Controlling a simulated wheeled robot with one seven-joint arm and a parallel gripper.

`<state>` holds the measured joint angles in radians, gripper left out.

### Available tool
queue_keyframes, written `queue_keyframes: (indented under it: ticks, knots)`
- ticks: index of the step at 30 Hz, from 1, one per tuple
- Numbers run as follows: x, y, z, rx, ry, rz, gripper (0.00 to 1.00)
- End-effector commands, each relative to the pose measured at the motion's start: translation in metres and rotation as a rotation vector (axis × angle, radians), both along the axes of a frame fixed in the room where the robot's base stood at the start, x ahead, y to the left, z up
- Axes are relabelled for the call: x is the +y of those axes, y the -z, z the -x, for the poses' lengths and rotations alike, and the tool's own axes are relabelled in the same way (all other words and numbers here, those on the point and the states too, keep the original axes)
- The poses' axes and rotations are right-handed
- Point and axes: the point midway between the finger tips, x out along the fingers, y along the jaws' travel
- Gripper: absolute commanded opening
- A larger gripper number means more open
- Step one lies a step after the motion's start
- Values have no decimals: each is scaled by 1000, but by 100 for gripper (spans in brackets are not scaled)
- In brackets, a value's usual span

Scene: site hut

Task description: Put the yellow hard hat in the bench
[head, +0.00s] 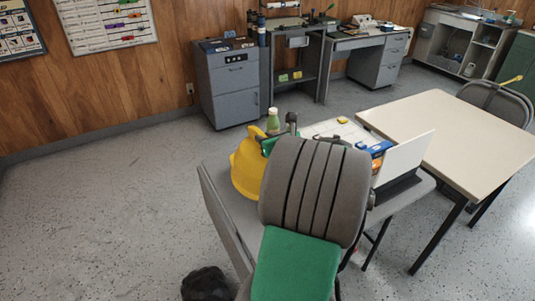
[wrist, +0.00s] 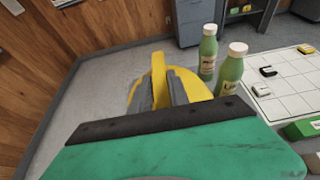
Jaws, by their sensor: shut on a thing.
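The yellow hard hat (head: 246,168) shows in the head view at the left of a grey piece of furniture (head: 224,222), partly hidden by my arm. I cannot tell whether this furniture is the bench, or whether the hat touches it. In the wrist view the hat (wrist: 197,88) is mostly hidden behind the green and black body of my gripper. My gripper (wrist: 162,90) is shut on a raised yellow part of the hat, with grey fingers on either side. In the head view my arm hides the fingertips.
Two green bottles (wrist: 208,52) (wrist: 232,70) stand just right of the hat. A white gridded board (wrist: 283,82) with small pieces lies beyond them. A pale table (head: 460,135) stands at right. Grey cabinets (head: 228,85) line the back wall. The floor at left is clear.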

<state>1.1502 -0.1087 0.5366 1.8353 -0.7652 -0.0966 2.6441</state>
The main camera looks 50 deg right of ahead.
Motion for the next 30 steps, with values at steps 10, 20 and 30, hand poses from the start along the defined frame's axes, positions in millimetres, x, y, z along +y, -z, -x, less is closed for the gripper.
queue_keyframes:
  ticks: [10, 20, 30]
  knots:
    - [0, 52, 0, -2, 0, 1, 0]
    - [0, 56, 0, -2, 0, 3, 0]
    - [0, 57, 0, -1, -1, 2, 43]
